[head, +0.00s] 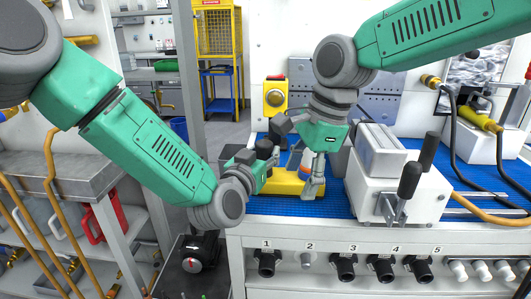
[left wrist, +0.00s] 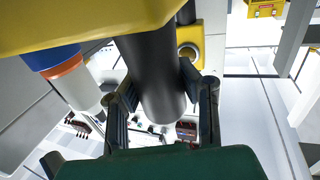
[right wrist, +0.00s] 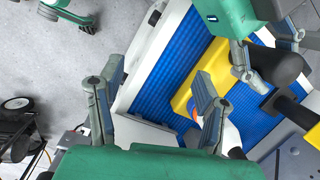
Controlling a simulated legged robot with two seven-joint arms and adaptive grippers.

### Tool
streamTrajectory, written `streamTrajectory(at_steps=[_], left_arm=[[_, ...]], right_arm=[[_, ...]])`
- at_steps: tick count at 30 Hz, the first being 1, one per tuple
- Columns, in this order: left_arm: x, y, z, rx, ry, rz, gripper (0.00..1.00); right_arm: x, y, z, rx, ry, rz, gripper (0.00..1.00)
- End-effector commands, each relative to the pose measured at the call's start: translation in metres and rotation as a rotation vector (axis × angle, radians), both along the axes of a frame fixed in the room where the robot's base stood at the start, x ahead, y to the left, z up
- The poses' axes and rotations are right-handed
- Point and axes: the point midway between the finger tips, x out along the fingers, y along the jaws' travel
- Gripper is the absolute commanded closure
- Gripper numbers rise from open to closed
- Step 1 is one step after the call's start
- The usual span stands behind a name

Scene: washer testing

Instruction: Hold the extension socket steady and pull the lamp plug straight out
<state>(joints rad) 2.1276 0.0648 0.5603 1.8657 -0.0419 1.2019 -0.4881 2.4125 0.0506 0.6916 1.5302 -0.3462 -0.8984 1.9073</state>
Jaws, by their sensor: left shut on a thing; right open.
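A yellow block (head: 290,183) rests on the blue mat, with black cylindrical parts on it. My left gripper (head: 268,158) is shut on a thick black cylinder (left wrist: 155,75) at the block's left side. I cannot tell whether this cylinder is the socket or the plug. A white part with orange and blue bands (left wrist: 68,75) stands beside the cylinder. It shows partly behind a finger in the right wrist view (right wrist: 230,138).
The blue mat (head: 335,200) covers the bench top. A white box with black levers (head: 400,185) stands close on the right. A yellow box with a red button (head: 275,97) is behind. Black numbered connectors (head: 345,267) line the bench front. Cables hang at the right.

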Motion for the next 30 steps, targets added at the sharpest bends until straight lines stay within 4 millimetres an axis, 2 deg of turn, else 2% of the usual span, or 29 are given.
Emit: streamTrajectory(at_steps=[1, 3, 9, 12, 18, 21, 25, 30], left_arm=[[0.001, 0.000, 0.002, -0.004, -0.005, 0.001, 1.00], [0.001, 0.000, 0.002, -0.004, -0.005, 0.001, 1.00], [0.001, 0.000, 0.002, -0.004, -0.005, 0.001, 1.00], [0.000, 0.000, 0.003, -0.004, -0.005, 0.000, 1.00], [0.000, -0.001, 0.003, -0.004, -0.005, 0.000, 1.00], [0.000, -0.001, 0.003, -0.004, -0.005, 0.000, 1.00], [0.000, -0.001, 0.003, -0.004, -0.005, 0.000, 1.00], [0.000, -0.001, 0.003, -0.004, -0.006, 0.000, 1.00]], right_arm=[[0.018, -0.005, 0.018, -0.004, 0.011, -0.071, 0.41], [0.038, -0.015, 0.033, -0.008, 0.044, -0.153, 0.41], [0.088, -0.042, 0.057, 0.014, 0.109, -0.290, 0.41], [0.104, -0.050, 0.067, 0.031, 0.121, -0.318, 0.41], [0.117, -0.056, 0.079, 0.053, 0.130, -0.334, 0.41], [0.119, -0.056, 0.078, 0.055, 0.131, -0.334, 0.41], [0.119, -0.053, 0.067, 0.055, 0.132, -0.334, 0.41], [0.118, -0.046, 0.043, 0.054, 0.134, -0.334, 0.41]])
